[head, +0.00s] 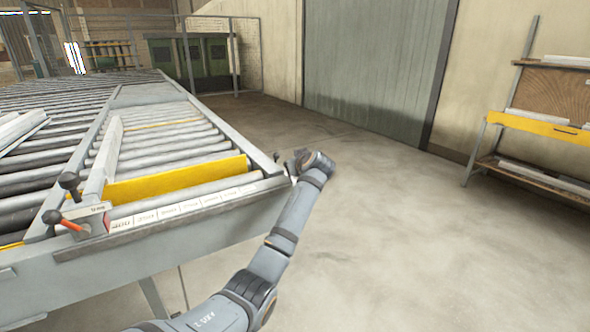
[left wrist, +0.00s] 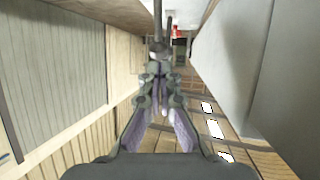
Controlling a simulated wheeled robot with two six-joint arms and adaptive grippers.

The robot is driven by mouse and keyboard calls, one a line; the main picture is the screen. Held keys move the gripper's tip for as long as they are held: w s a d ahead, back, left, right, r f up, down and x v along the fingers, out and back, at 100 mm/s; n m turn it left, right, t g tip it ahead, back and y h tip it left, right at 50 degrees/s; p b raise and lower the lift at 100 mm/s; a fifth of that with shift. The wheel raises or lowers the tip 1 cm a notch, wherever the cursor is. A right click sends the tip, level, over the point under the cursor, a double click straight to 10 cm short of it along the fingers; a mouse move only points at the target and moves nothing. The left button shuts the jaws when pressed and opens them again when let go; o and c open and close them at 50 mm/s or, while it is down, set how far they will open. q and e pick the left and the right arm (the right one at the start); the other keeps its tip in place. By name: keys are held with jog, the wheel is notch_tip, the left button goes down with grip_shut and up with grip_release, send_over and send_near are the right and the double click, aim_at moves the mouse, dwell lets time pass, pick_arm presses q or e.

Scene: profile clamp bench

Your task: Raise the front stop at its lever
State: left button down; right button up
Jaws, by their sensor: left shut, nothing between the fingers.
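The roller bench (head: 160,240) fills the left of the head view. A long yellow stop plate (head: 178,181) stands upright across its rollers near the front rail. A second yellow strip (head: 162,124) lies farther back, showing only thinly. Black-knobbed levers (head: 68,181) and a red-tipped handle (head: 71,225) are at the bench's near left corner. My left gripper (head: 296,160) is at the bench's right front corner, shut and empty. A small dark knob-like part (head: 277,156) shows just left of it; I cannot tell whether they touch. In the left wrist view, the gripper (left wrist: 159,48) is beside a dark rod (left wrist: 158,14).
A pale profile (head: 107,155) lies lengthwise on the rollers, and another (head: 18,130) lies at far left. A rack (head: 540,120) with pale bars stands at the right. The floor (head: 400,240) between bench and rack is clear.

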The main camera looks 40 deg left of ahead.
pick_arm(q)
jog(key=b+v, duration=0.1)
jog(key=v, duration=1)
jog(key=shift+a+r, duration=0.15)
jog(key=shift+r, duration=0.15)
pick_arm(e)
jog(key=shift+s+d+f, duration=0.2)
jog(key=shift+d+f, duration=0.1)
jog(key=shift+d, duration=0.3)
